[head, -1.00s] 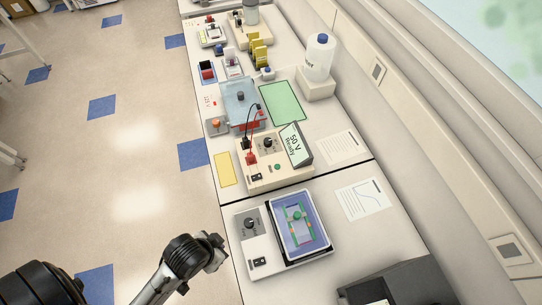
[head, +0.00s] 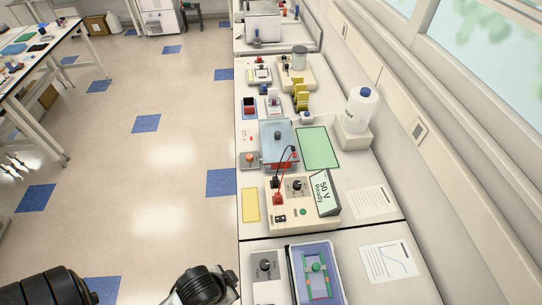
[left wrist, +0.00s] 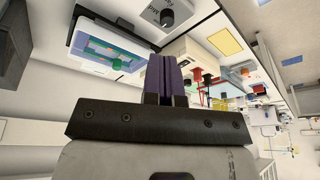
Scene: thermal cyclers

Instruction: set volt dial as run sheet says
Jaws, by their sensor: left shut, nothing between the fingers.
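The beige power supply (head: 300,208) stands on the bench, with a black volt dial (head: 297,186) on its top. Its tilted display (head: 324,192) reads "50 V Ready". Red and black leads run from it to the blue-lidded gel tank (head: 278,140). A printed sheet (head: 370,202) lies to its right; its text is too small to read. My left gripper is low in the head view, its fingers not clear there. In the left wrist view its fingers (left wrist: 168,75) are shut and empty, apart from the power supply (left wrist: 185,48). My right gripper is not in view.
A nearer device has a black knob (head: 265,265) and a blue tray (head: 317,285). A sheet with a curve (head: 388,262) lies beside it. A yellow card (head: 251,205), green mat (head: 319,148) and white bottle (head: 361,108) are also on the bench. The aisle floor is open.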

